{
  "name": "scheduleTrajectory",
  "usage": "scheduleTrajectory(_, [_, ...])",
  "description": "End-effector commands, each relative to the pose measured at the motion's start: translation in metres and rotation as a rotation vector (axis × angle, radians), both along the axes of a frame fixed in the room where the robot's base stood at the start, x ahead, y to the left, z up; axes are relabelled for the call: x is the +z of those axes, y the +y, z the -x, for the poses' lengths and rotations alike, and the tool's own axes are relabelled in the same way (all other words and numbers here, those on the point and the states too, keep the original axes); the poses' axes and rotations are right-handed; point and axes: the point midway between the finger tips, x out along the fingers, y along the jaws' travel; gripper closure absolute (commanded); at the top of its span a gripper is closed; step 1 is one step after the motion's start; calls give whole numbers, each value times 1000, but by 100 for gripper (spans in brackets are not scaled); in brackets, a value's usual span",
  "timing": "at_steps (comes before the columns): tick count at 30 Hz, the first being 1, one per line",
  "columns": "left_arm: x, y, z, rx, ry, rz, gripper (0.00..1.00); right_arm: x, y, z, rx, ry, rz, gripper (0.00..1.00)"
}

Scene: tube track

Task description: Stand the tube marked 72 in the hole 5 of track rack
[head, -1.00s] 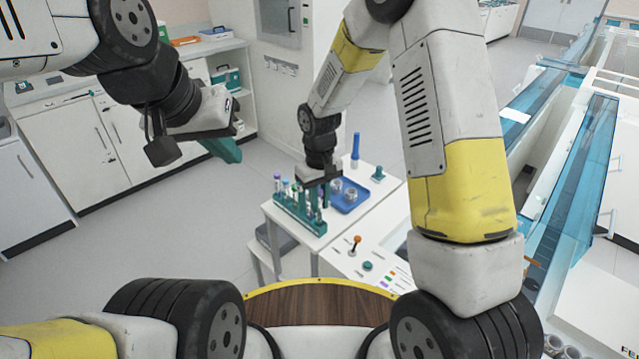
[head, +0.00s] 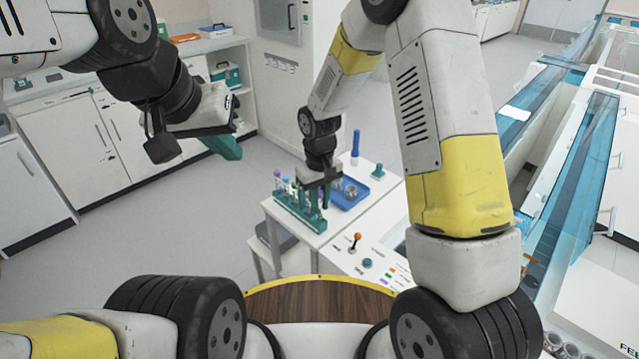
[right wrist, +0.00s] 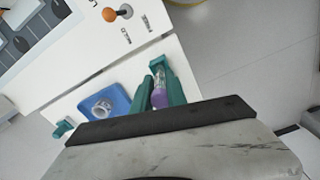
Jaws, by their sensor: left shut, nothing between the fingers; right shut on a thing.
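My right gripper (head: 316,203) is pointed down at the green rack (head: 298,221) on the white table. In the right wrist view its green fingers (right wrist: 161,90) are shut on a tube with a purple part (right wrist: 160,98). No number on it is readable. Several other tubes (head: 284,187) stand in the rack, towards its left end. The gripper partly covers the rack's right end, so I cannot tell whether the held tube is in a hole or above it. My left gripper (head: 228,147) is shut and empty, in the air at the left, far from the rack.
A blue tray (head: 352,207) with ring-like parts (head: 350,190) lies right of the rack. A blue upright object (head: 355,146) and a small green holder (head: 377,172) stand behind. A panel with an orange-knobbed lever (head: 356,239) is in front.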

Motion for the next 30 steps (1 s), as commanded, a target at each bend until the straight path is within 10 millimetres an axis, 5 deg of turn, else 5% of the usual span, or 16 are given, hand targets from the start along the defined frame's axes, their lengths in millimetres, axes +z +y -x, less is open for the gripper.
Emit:
scheduleTrajectory(29, [0, 0, 0, 0, 0, 0, 100, -13, 0, 0, 0, 0, 0, 100])
scheduleTrajectory(30, [0, 0, 0, 0, 0, 0, 100, -13, 0, 0, 0, 0, 0, 74])
